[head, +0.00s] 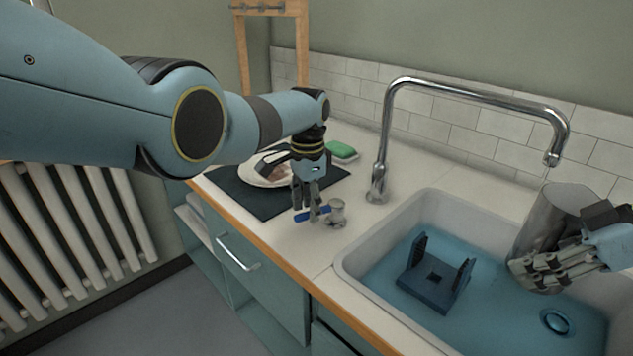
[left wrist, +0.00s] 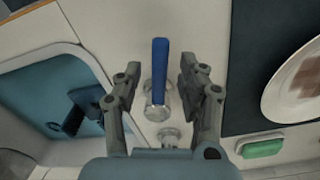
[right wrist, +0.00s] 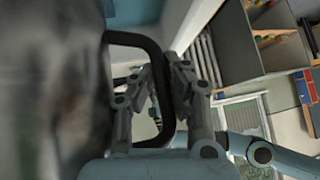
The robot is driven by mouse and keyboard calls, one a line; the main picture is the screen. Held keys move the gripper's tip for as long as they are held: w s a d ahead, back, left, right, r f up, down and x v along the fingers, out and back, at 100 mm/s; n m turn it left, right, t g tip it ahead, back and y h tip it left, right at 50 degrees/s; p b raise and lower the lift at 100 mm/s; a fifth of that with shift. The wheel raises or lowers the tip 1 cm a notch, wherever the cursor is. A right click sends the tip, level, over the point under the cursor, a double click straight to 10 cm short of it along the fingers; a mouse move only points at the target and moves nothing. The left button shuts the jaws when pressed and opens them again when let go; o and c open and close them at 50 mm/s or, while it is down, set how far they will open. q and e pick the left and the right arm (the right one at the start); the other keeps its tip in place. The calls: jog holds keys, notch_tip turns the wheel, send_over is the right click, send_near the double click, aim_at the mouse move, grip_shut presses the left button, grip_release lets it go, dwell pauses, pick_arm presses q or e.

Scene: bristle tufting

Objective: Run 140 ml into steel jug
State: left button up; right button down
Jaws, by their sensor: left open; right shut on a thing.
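The steel jug (head: 553,218) is upright over the sink, its mouth below the tap spout (head: 552,157). A faint thin line shows under the spout; I cannot tell if it is water. My right gripper (head: 540,270) is shut on the jug's black handle (right wrist: 112,38), which also shows in the right wrist view; the jug's body is blurred there. The tap's metal valve (head: 338,212) with its blue lever (left wrist: 160,62) stands on the counter. My left gripper (head: 312,208) is open, its fingers (left wrist: 160,82) on either side of the lever, with visible gaps. The jug's contents are hidden.
The sink (head: 350,262) holds a dark blue stand (head: 432,287) and a drain ring (head: 556,321). Behind my left gripper lie a dark mat (head: 238,196), a plate (left wrist: 283,92) and a green sponge (left wrist: 262,149). The counter between valve and sink is clear.

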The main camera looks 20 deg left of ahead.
pick_arm(q)
notch_tip(320, 180, up, 11)
dwell(0.3)
notch_tip(320, 180, up, 2)
jog(key=w+d+t+h, duration=0.1)
jog(key=w, duration=0.1)
jog(key=t+h, duration=0.2)
jog(key=t, duration=0.1)
send_near(308, 212)
jog(key=shift+g, duration=0.3)
jog(key=x, duration=0.8)
jog(key=shift+w+f, duration=0.2)
grip_shut()
